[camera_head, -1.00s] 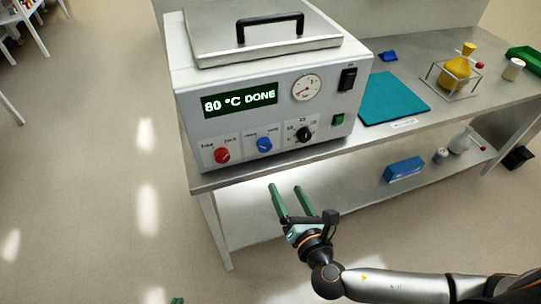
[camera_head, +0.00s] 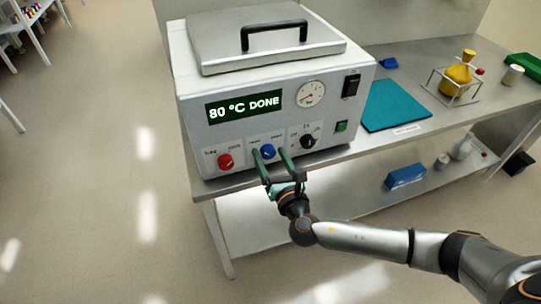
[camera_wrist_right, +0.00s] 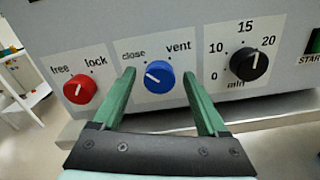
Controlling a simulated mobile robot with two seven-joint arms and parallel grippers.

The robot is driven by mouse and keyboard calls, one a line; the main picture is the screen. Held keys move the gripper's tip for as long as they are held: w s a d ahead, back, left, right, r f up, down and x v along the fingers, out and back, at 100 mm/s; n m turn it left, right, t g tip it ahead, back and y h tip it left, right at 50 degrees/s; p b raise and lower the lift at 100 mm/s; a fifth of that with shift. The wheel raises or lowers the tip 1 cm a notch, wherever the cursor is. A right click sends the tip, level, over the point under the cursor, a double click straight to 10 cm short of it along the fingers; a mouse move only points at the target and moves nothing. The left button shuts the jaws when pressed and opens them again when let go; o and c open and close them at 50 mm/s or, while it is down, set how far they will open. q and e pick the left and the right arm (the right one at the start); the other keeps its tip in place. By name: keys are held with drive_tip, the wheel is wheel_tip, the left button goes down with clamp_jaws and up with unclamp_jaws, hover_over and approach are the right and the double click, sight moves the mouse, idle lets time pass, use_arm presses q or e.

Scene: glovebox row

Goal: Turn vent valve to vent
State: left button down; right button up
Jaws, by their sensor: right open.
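The blue vent valve knob (camera_head: 267,151) is on the front panel of the white oven (camera_head: 190,100). In the right wrist view the blue knob (camera_wrist_right: 159,75) sits between the labels "close" and "vent", and its white mark points left, toward the "close" side. My right gripper (camera_head: 270,154) is open, with one green finger on each side of the knob. In the wrist view, gaps show between the fingers and the knob, so it is not gripped. My left gripper is not in view.
A red free/lock knob (camera_wrist_right: 80,88) is left of the blue one, and a black minute timer knob (camera_wrist_right: 249,64) is right of it. The oven stands on a steel bench (camera_head: 330,158). A teal mat (camera_head: 395,105) lies to its right.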

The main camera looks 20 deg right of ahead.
drive_tip(key=shift+w, duration=0.15)
drive_tip(key=shift+c, duration=0.3)
clamp_jaws()
idle(0.3)
